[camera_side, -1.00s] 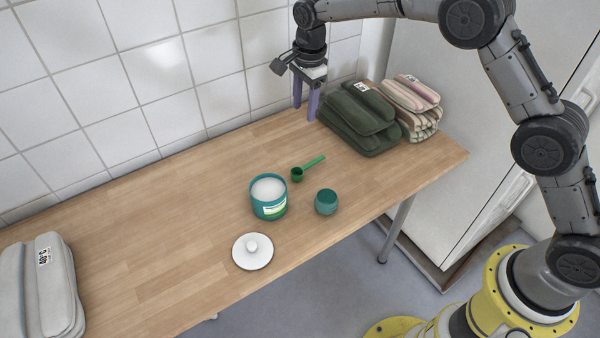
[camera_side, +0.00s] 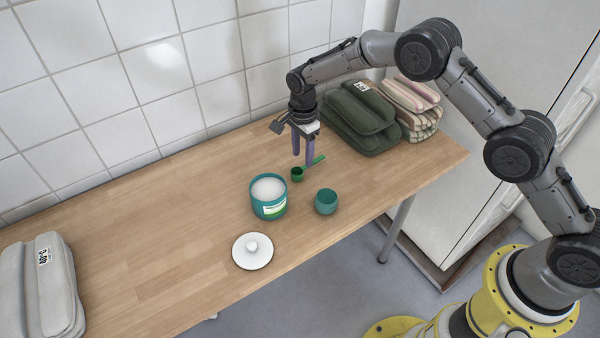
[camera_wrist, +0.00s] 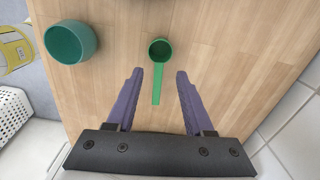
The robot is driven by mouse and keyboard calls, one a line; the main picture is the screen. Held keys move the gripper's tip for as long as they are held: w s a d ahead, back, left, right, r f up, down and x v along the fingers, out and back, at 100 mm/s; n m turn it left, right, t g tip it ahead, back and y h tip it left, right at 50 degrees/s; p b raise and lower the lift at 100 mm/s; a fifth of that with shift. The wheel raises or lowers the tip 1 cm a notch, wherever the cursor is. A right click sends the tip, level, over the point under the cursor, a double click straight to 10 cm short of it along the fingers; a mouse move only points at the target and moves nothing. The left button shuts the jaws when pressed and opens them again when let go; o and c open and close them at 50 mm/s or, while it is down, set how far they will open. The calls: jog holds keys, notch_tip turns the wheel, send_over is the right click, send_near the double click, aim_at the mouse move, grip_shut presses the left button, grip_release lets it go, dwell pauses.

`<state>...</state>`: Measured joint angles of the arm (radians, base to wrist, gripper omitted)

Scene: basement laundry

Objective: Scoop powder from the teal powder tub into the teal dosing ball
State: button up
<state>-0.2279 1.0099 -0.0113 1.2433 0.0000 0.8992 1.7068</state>
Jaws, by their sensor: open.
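The teal powder tub (camera_side: 262,205) stands open on the table, nearly full of white powder (camera_side: 268,189). The teal dosing ball (camera_side: 326,203) stands to its right, with its opening up; it also shows at the upper left of the wrist view (camera_wrist: 71,42). A green scoop (camera_side: 297,174) lies behind them on the table. In the wrist view the scoop (camera_wrist: 160,50) has its handle pointing down between my fingers. My gripper (camera_side: 303,163) is open and empty above the scoop's handle; its purple fingers (camera_wrist: 157,74) sit one on each side of the handle in the wrist view.
A white lid (camera_side: 252,252) with a knob lies in front of the tub. Folded green towels (camera_side: 358,120) and striped towels (camera_side: 412,100) are stacked at the back right, close to my gripper. Grey towels (camera_side: 40,288) lie far left. The table's left middle is clear.

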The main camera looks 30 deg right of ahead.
aim_at(303, 167)
notch_tip(303, 167, down, 5)
jog(key=shift+d+r, duration=0.1)
jog(key=shift+r, duration=0.1)
grip_shut()
